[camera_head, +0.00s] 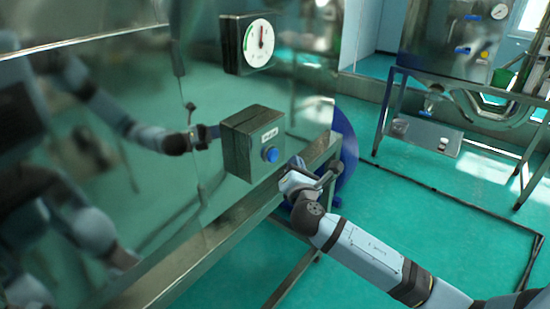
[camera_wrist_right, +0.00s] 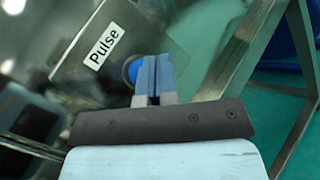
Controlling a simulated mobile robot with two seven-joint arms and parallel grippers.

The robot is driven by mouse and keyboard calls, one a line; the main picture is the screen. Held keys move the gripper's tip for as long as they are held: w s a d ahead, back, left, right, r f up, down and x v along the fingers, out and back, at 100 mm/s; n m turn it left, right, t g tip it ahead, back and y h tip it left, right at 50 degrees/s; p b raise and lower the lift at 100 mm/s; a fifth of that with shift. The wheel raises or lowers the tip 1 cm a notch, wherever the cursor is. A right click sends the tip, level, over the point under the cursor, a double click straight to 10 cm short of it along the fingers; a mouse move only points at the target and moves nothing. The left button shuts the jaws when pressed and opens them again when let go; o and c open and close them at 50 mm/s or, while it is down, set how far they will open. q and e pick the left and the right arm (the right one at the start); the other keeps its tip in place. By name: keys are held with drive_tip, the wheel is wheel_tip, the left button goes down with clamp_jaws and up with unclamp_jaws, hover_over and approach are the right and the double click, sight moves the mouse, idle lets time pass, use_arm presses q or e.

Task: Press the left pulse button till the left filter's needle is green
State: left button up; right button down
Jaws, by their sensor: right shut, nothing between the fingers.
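A grey box with a round blue button (camera_head: 270,154) is mounted on the steel machine's wall. In the right wrist view the box's label reads "Pulse", and the blue button (camera_wrist_right: 132,72) shows partly behind my fingers. My right gripper (camera_head: 291,167) is shut and empty, just right of and below the button in the head view. Its closed fingertips (camera_wrist_right: 157,58) overlap the button's right edge in the wrist view; I cannot tell whether they touch it. A white dial gauge (camera_head: 258,43) sits above the box. Its needle looks about upright, apart from the green arc at the left. My left gripper is not in view.
The steel wall (camera_head: 130,200) at left mirrors my arms. A steel frame rail (camera_head: 225,228) runs below the box, with a blue round part (camera_head: 346,150) behind. Another steel machine (camera_head: 450,50) stands at back right. Green floor (camera_head: 400,205) is open at right.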

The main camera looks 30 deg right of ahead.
sight(273, 156)
drive_tip(key=shift+w+a, duration=0.25)
drive_tip(key=shift+w, duration=0.35)
drive_tip(key=shift+w+a, duration=0.25)
drive_tip(key=shift+w, duration=0.35)
idle(1.2)
drive_tip(key=shift+w+a, duration=0.15)
drive_tip(key=shift+w, duration=0.25)
drive_tip(key=shift+w+a, duration=0.15)
drive_tip(key=shift+w, duration=0.25)
idle(0.7)
drive_tip(key=shift+s, duration=0.1)
drive_tip(key=shift+s+d+p, duration=0.3)
drive_tip(key=shift+s+p, duration=0.15)
drive_tip(key=shift+s, duration=0.3)
